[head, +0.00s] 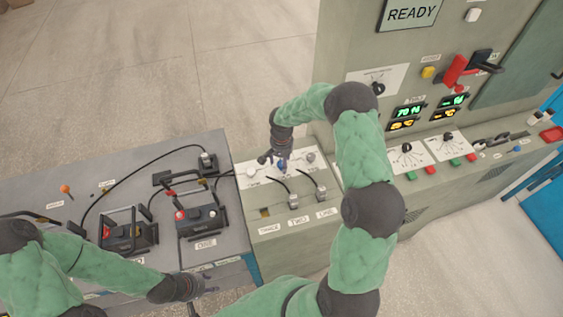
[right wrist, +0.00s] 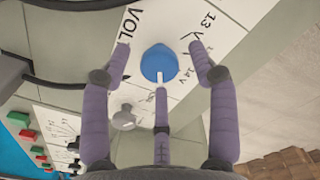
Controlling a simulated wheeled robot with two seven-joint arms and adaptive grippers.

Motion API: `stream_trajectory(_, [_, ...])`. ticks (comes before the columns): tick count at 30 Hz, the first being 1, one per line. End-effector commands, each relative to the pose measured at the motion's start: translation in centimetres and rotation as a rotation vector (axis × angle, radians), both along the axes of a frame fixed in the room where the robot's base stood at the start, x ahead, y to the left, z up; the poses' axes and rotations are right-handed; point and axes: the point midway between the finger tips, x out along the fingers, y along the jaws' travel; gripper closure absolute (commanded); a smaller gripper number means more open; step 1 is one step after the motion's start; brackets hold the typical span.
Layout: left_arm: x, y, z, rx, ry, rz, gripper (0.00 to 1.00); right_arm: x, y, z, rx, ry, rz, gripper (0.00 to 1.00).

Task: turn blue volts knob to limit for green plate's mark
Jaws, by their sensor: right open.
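The blue volts knob (right wrist: 159,63) sits on a white panel printed with part of the word VOLTS and marks including 13 V and 14 V. A pale line shows at its lower edge, beside my middle finger's tip. My right gripper (right wrist: 160,50) is open, with its side fingers on either side of the knob and apart from it. In the head view the right gripper (head: 272,158) is over the sloping console, by the blue knob (head: 282,167). My left gripper (head: 202,298) is low at the bench's front; its jaw state is unclear. I cannot make out a green plate.
Grey and white knobs (head: 309,157) flank the blue one. Cabled plugs (head: 293,201) stand just in front on the console. Batteries (head: 201,218) stand on the left bench. A tall cabinet with a READY sign (head: 411,14) rises at the right.

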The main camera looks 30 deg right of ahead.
Motion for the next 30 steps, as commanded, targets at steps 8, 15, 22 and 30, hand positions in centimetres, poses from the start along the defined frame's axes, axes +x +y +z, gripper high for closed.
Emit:
stream_trajectory(8, [0.0,0.0,-0.02,0.0,0.0,0.0,0.6,0.01,0.01,-0.42,0.0,0.0,0.0,0.4])
stream_trajectory(15, [0.0,0.0,-0.02,0.0,0.0,0.0,0.6,-0.01,0.01,-0.4,0.0,0.0,0.0,0.85])
stream_trajectory(22, [0.0,0.0,-0.03,0.0,0.0,0.0,0.6,-0.01,0.03,-0.41,0.001,0.001,0.003,0.96])
stream_trajectory(30, [0.0,0.0,-0.21,0.0,0.0,0.0,0.6,0.0,0.01,-0.42,0.0,0.0,0.073,0.96])
